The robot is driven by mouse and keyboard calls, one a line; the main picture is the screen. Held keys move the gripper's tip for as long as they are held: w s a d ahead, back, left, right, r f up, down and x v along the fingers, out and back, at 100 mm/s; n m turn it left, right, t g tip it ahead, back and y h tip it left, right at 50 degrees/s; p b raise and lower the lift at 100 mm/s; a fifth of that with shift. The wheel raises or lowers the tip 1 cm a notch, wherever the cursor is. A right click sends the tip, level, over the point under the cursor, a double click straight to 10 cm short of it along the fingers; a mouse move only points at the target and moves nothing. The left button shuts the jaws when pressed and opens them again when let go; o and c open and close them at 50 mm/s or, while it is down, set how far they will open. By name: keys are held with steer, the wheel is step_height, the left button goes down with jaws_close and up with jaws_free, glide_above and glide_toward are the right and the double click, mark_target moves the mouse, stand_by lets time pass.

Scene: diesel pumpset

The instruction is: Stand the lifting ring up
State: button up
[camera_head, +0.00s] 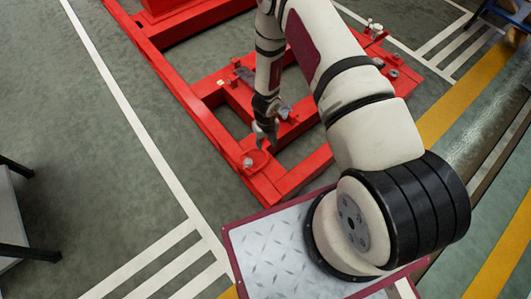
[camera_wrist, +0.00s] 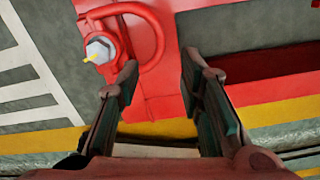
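The lifting ring (camera_wrist: 157,42) is a thin red loop on the red base frame (camera_wrist: 220,35), curving round a grey hex bolt (camera_wrist: 98,50) with a yellow tip. It looks to lie flat or nearly so. My gripper (camera_wrist: 160,72) is open, with its two fingers apart and nothing between them but a view of the frame. The left fingertip is close to the ring's lower end in the wrist view; I cannot tell if they touch. In the head view my gripper (camera_head: 265,138) points down just above the frame corner, beside the bolt (camera_head: 247,162). The ring is hard to make out there.
Red frame beams (camera_head: 185,95) run back from the corner, with several fittings (camera_head: 372,30) farther right. White lines and yellow stripes mark the green floor. A dark-legged table (camera_head: 25,250) stands at the left. Open floor lies left of the frame.

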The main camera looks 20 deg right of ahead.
mark_target(266, 154)
step_height(266, 154, down, 8)
steer(key=shift+r+b, duration=0.1)
steer(key=shift+b, duration=1.15)
jaws_close()
